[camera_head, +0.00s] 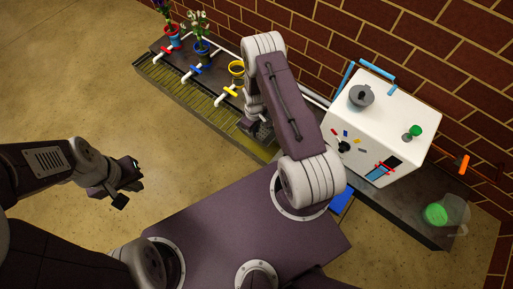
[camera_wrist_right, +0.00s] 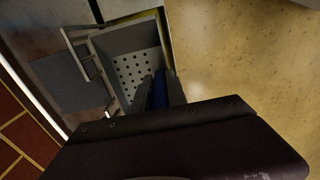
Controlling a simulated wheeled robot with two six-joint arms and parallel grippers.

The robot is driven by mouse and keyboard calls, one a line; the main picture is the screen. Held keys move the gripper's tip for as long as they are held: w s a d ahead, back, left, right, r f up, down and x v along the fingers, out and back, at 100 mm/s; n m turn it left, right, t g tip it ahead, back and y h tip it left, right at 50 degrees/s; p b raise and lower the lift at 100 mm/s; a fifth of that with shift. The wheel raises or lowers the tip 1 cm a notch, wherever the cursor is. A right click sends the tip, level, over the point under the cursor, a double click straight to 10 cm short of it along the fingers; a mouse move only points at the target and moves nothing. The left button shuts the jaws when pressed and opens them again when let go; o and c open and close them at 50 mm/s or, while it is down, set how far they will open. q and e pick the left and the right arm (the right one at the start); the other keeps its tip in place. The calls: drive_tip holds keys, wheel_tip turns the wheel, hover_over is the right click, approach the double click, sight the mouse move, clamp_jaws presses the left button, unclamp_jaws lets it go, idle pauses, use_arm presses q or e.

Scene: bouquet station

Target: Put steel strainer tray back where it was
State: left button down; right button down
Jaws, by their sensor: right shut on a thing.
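In the right wrist view, the grey steel strainer tray (camera_wrist_right: 130,72), with rows of round holes, lies at the upper middle, framed by a metal rim. My right gripper (camera_wrist_right: 160,92) is shut on its blue grip part, between the two dark fingers. In the head view, my right gripper (camera_head: 258,132) is low over the long bench, just beyond the yellow tap, and the tray is hidden by my arm there. My left gripper (camera_head: 130,184) is open and empty over the floor at the left.
A white machine (camera_head: 385,125) with a grey bowl (camera_head: 361,95) stands right of my right arm. A clear jug (camera_head: 452,213) with green inside stands at the right end. Potted plants (camera_head: 202,45) and coloured taps (camera_head: 228,92) line the bench (camera_head: 180,85). A blue flat thing (camera_head: 341,201) lies before the machine.

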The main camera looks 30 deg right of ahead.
wheel_tip(320, 180, down, 12)
drive_tip(key=b, duration=0.5)
wheel_tip(320, 180, down, 4)
drive_tip(key=b, duration=0.3)
drive_tip(key=shift+f, duration=0.25)
drive_tip(key=shift+r, duration=0.15)
drive_tip(key=c, duration=1.6)
unclamp_jaws()
